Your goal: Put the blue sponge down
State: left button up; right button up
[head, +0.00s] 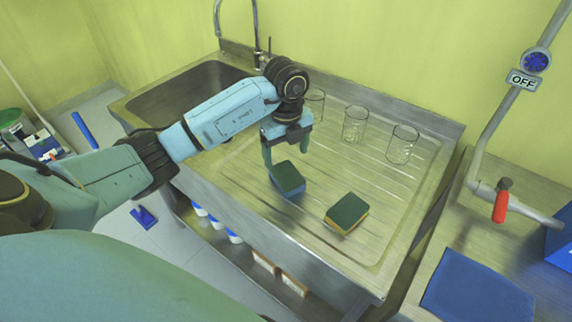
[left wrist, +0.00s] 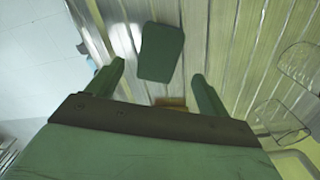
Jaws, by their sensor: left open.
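The blue sponge (head: 287,180), with a dark green top and a blue side, lies on the ribbed metal drainboard (head: 325,178). My left gripper (head: 286,153) is open, pointing down just above and behind this sponge in the head view. In the left wrist view a dark green sponge top (left wrist: 160,50), which looks like the same sponge, shows beyond and between the spread fingers (left wrist: 158,70). I see no grip on it. A second sponge (head: 347,212), green on top with a yellow side, lies to its right on the drainboard. My right gripper is not in view.
Clear glass beakers, one (head: 354,124) in the middle and one (head: 402,144) to its right, stand along the back of the drainboard. A sink basin (head: 185,95) is at the left. A pipe with a red-handled valve (head: 501,205) rises at the right. The drainboard's front right is clear.

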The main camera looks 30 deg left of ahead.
aim_at(286, 173)
pick_arm(q)
notch_tip(286, 173, up, 5)
jog(key=shift+r, duration=0.1)
dwell(0.6)
